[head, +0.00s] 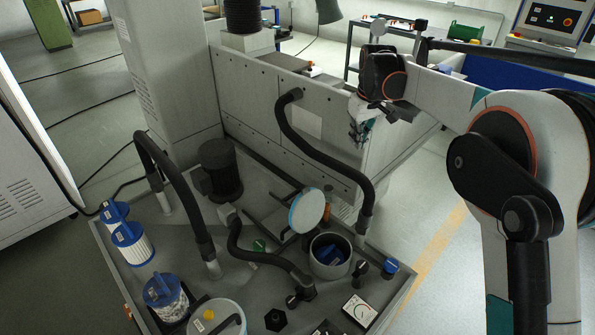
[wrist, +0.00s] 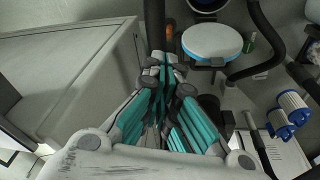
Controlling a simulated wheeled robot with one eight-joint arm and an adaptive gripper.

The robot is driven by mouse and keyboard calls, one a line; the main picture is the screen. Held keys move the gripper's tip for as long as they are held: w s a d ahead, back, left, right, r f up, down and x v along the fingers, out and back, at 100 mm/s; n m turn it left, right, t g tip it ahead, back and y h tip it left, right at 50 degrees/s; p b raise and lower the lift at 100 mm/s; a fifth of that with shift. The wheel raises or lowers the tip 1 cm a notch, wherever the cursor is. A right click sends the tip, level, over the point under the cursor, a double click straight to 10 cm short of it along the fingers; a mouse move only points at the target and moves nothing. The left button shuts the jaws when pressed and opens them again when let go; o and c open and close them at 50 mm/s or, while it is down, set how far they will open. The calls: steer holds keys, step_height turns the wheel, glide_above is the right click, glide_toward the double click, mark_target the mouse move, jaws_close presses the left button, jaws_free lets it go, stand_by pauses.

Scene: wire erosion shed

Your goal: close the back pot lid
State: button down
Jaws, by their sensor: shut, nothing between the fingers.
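The back pot (head: 330,256) stands open on the grey tank top, with something dark blue inside. Its lid (head: 307,210) is a round white disc with a light blue rim, tilted up on the far side of the pot. In the wrist view the lid (wrist: 212,41) lies ahead and right of the fingers, with part of the pot (wrist: 205,5) at the top edge. My gripper (head: 357,135) is shut and empty, up beside the grey machine wall, apart from and above the lid. In the wrist view its teal fingers (wrist: 163,62) are together.
A front pot (head: 215,318) with a pale lid sits at the near edge. Black hoses (head: 318,147) arch beside the back pot. Blue and white filter cartridges (head: 132,243) and a black motor (head: 219,170) stand to the left. A gauge (head: 359,310) is at the front right.

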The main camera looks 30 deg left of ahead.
steer(key=s+a+f+n+g+p, duration=0.1)
steer(key=s+a+f+n, duration=0.2)
steer(key=a, duration=0.6)
steer(key=s+a+f+p, duration=0.1)
steer(key=s+a+f, duration=0.3)
steer(key=a, duration=0.5)
steer(key=f, duration=0.3)
steer(key=f+b, duration=0.1)
steer(key=f, duration=0.3)
steer(key=w+a+f, duration=0.1)
steer(key=f, duration=0.3)
steer(key=shift+f+b, duration=0.1)
steer(key=shift+b, duration=0.3)
steer(key=shift+s+d+r+n+b, duration=0.1)
steer(key=shift+s+d+r, duration=0.05)
steer(key=shift+d, duration=0.4)
steer(key=shift+s+d+r+n+b, duration=0.1)
steer(key=shift+s+d+r, duration=0.05)
steer(key=shift+d, duration=0.35)
steer(key=shift+s+d+r+n+b, duration=0.1)
steer(key=shift+s+d+r, duration=0.05)
steer(key=shift+d, duration=0.4)
steer(key=shift+d, duration=0.15)
